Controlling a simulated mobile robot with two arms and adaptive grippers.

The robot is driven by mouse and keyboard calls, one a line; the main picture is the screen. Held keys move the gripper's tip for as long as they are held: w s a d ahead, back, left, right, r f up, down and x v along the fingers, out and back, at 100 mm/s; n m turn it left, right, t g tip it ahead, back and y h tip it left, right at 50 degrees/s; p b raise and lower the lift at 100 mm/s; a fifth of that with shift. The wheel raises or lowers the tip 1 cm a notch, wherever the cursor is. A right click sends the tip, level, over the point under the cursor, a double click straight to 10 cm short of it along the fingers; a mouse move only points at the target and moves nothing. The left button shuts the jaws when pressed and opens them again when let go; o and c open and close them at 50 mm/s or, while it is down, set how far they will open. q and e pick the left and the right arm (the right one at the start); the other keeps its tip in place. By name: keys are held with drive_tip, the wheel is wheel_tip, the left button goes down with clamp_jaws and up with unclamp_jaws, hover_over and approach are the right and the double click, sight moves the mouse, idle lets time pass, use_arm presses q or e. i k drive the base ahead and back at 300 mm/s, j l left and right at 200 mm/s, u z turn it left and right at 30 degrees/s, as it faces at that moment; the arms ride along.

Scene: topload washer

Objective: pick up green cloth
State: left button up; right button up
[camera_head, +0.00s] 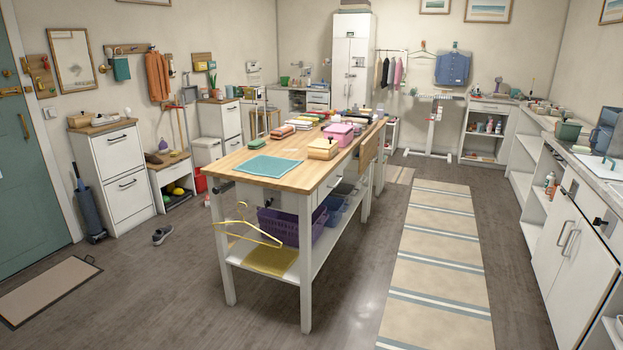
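A small folded green cloth (256,143) lies on the wooden top of the island table (215,168), near its left edge. A flat teal-green cloth or mat (268,165) lies spread at the near end of the same top. Another teal cloth (121,69) hangs from a wall rack at the back left. I cannot tell which of these is the one named. Neither of my grippers shows in the view.
A beige box (323,148), a pink box (340,133) and several folded cloths crowd the tabletop. A yellow hanger (248,227) hangs off the table's near end. Purple basket (292,225) below. A striped runner (437,250) covers open floor to the right; shoes (162,235) lie left.

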sight(256, 145)
drive_tip(key=i+u, duration=0.25)
drive_tip(key=i, duration=0.25)
drive_tip(key=i+u, duration=0.25)
drive_tip(key=i, duration=0.25)
drive_tip(key=i+l+u, duration=0.25)
drive_tip(key=i, duration=0.25)
drive_tip(key=i+l+u, duration=0.25)
drive_tip(key=i, duration=0.25)
drive_tip(key=i+j+u, duration=0.2)
drive_tip(key=i, duration=0.5)
drive_tip(key=i+j+u, duration=0.25)
drive_tip(key=i, duration=0.5)
drive_tip(key=i+j+z, duration=0.1)
drive_tip(key=i+z, duration=0.2)
drive_tip(key=z, duration=0.2)
drive_tip(key=i+j+z, duration=0.25)
drive_tip(key=z, duration=0.25)
drive_tip(key=i+j+z, duration=0.25)
drive_tip(key=z, duration=0.2)
drive_tip(key=i+j+z, duration=0.15)
drive_tip(key=j+z, duration=0.35)
